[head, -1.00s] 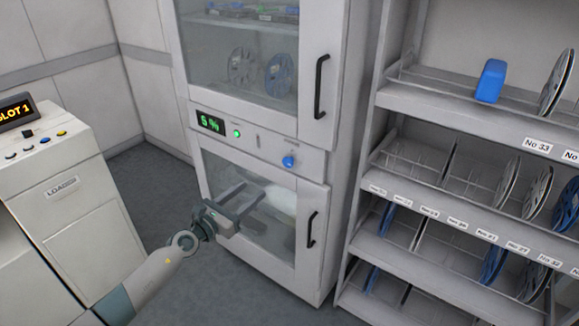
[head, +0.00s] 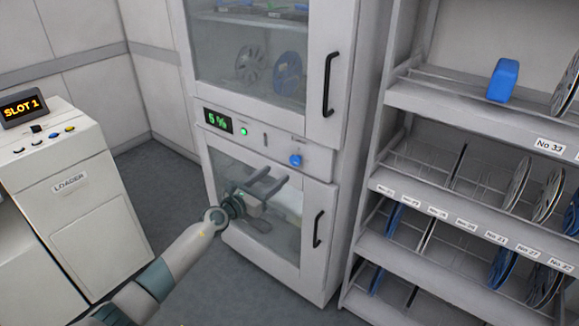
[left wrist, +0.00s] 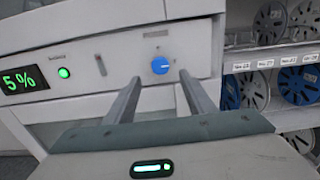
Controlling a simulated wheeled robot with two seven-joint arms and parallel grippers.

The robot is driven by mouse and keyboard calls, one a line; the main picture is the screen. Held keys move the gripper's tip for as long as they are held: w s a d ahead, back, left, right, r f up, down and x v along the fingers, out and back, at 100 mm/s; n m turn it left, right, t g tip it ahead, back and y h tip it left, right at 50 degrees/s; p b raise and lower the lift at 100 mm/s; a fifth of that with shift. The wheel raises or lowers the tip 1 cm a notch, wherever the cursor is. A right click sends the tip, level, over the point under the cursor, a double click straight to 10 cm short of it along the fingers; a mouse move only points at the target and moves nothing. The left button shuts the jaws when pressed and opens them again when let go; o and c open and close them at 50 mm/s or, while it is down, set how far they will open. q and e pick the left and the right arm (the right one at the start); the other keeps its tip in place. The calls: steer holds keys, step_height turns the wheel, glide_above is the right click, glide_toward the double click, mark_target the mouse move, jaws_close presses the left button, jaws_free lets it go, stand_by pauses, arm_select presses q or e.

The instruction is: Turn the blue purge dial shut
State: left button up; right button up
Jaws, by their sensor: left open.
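The blue purge dial (head: 295,160) sits on the grey control strip between the cabinet's upper and lower doors. In the left wrist view the dial (left wrist: 160,65) shows a pale pointer mark and lies beyond the fingers, between them but nearer the right one. My left gripper (head: 270,178) is open and empty, below and left of the dial in the head view, in front of the lower glass door. Its fingers (left wrist: 158,80) point toward the control strip and appear apart from the dial. My right gripper is not in view.
The cabinet's display (head: 217,120) reads 5 %, with a green light (head: 243,132) beside it. Black handles (head: 318,228) stick out from the doors. A reel shelf (head: 470,110) stands right, a loader (head: 70,180) left. Grey floor lies between the loader and cabinet.

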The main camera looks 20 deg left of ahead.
mark_target(294, 161)
arm_select(q)
steer(key=b+x, duration=0.2)
steer(key=x, duration=0.6)
steer(key=shift+f, duration=0.1)
steer(key=shift+w+d, duration=0.2)
steer(key=shift+w, duration=0.3)
steer(key=shift+c, duration=0.7)
steer(key=c, duration=0.9)
steer(key=shift+o, duration=0.2)
